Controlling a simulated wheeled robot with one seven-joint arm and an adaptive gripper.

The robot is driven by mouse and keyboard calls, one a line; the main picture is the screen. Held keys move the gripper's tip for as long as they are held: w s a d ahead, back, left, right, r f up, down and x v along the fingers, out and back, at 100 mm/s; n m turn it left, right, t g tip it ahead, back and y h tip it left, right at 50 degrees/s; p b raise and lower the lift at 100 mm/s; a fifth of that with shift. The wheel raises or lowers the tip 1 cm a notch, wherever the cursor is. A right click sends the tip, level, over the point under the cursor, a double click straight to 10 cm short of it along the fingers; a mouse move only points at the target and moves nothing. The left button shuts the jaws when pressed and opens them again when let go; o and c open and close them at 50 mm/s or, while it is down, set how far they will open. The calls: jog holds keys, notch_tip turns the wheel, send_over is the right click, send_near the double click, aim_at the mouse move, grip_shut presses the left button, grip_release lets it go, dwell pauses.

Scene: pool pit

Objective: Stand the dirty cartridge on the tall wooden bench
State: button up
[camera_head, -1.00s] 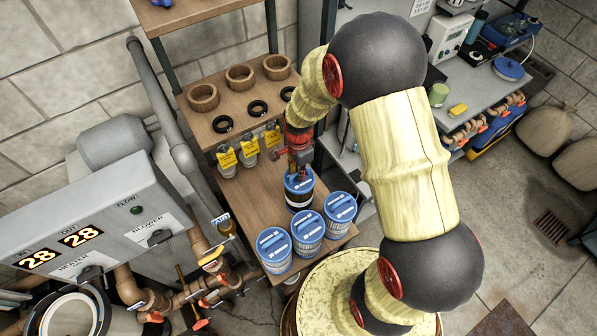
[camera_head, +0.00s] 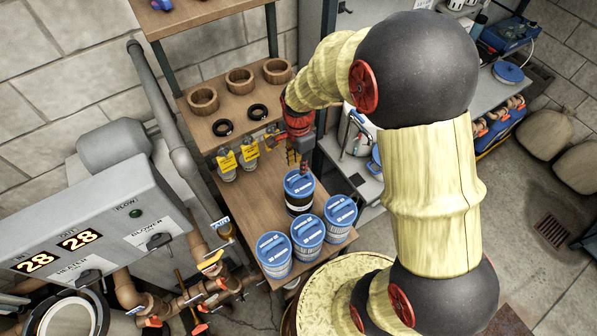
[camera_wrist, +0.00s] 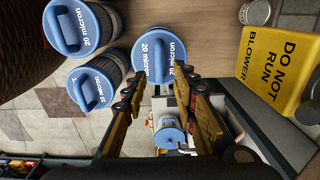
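A blue-lidded cartridge with a dark, dirty-looking body (camera_head: 299,203) stands upright on the lower wooden board (camera_head: 251,203), behind the paler cartridges. I take this board to be the wooden bench. My gripper (camera_head: 297,166) is just above and behind that cartridge's lid. In the wrist view my gripper (camera_wrist: 161,88) is open, its two fingers spread. The cartridge's lid (camera_wrist: 158,50), marked 20 micron, lies ahead between the finger lines. No grip on it shows; whether a finger touches it I cannot tell.
Pale cartridges stand close in front: left (camera_head: 272,255), middle (camera_head: 307,235) and right (camera_head: 340,214). Bottles with yellow tags (camera_head: 227,160) stand behind on the board. An upper shelf holds wooden rings (camera_head: 240,79) and black rings (camera_head: 223,127). The board's left part is clear.

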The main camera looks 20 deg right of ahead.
jog(key=s+r+n+t, duration=0.2)
jog(key=s+r+n, duration=0.2)
jog(key=r, duration=0.6)
jog(key=s+r+n+t, duration=0.1)
jog(key=s+r+n, duration=0.3)
jog(key=r, duration=0.6)
jog(key=s+r+n+t, duration=0.2)
jog(key=s+r+n, duration=0.4)
jog(key=s, duration=0.4)
jog(key=shift+s+r+n+t, duration=0.25)
jog(key=shift+n+t, duration=0.05)
jog(key=shift+n, duration=0.6)
jog(key=shift+f, duration=0.1)
notch_tip(320, 180, down, 22)
jog(key=b, duration=2.3)
jog(key=shift+f, duration=0.25)
